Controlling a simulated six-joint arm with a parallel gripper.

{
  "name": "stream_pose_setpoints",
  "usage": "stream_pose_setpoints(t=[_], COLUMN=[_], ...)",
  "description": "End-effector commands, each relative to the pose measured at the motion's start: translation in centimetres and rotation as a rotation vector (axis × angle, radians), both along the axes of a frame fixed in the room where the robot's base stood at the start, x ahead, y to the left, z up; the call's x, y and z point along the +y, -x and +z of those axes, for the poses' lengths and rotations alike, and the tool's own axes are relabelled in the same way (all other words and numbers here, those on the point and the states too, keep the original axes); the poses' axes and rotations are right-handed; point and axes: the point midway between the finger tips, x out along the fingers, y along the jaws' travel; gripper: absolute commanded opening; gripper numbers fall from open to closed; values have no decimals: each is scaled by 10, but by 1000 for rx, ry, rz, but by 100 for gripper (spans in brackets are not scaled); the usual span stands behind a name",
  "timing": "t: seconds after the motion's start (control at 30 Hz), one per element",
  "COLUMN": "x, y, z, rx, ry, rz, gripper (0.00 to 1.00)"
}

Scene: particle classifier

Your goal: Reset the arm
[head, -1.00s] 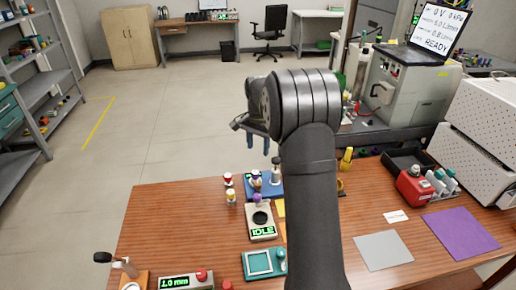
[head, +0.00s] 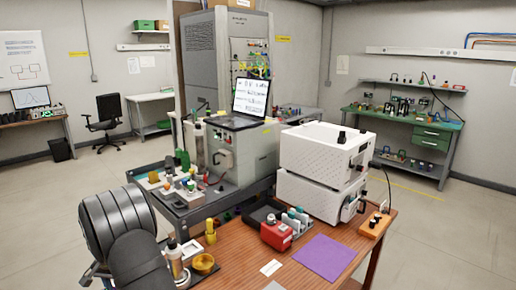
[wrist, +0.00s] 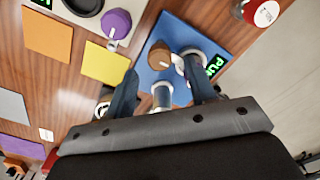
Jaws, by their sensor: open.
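A brown-capped vial (wrist: 160,54) stands on that pad just beyond the fingertips. A metallic cylinder (wrist: 162,96) shows between the fingers, lower down; I cannot tell whether it touches them. In the head view my dark arm fills the lower left, and the gripper's fingertips are hidden or out of frame.
On the table are a purple mat (head: 326,257), a red device (head: 277,236) and a yellow bottle (head: 210,232). White perforated boxes (head: 323,150) stand behind. In the wrist view, orange (wrist: 48,36) and yellow (wrist: 106,64) pads and a purple-capped vial (wrist: 116,24) lie left of the gripper.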

Motion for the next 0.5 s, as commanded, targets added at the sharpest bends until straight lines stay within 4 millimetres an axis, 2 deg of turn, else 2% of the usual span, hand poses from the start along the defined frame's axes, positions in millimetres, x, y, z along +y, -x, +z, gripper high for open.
stream_pose_setpoints(t=[0.1,0.2,0.5], x=[0,0,0], y=[0,0,0], z=[-19,-28,-36], rx=[1,1,0], ry=[1,1,0], rz=[0,0,0], gripper=[51,51,51])
